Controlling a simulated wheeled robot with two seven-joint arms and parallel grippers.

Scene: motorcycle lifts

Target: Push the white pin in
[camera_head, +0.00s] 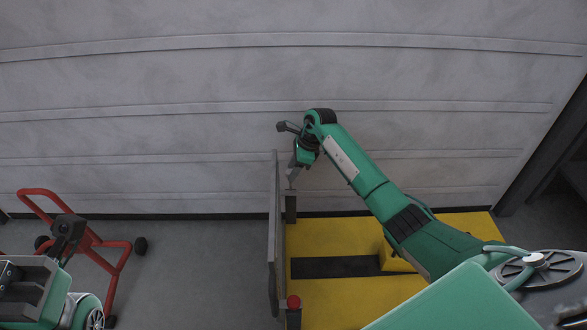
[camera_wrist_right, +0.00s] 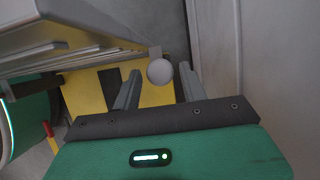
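The white pin shows as a round pale knob (camera_wrist_right: 160,71) in the right wrist view, between and just past the two finger ends. I cannot make the pin out in the head view. My right gripper (camera_wrist_right: 158,80) is open, with a clear gap between its fingers. I cannot tell whether either finger touches the knob. In the head view my right gripper (camera_head: 292,176) points down above the dark post at the far end of the grey upright panel. My left arm is at the lower left of the head view; its fingers cannot be made out.
The grey upright panel (camera_head: 274,250) stands along the left edge of the yellow and black platform (camera_head: 345,235). A red knob (camera_head: 293,301) tops its near post. A red hand truck (camera_head: 120,258) stands at the left. A grey ribbed wall (camera_head: 200,90) closes off the back.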

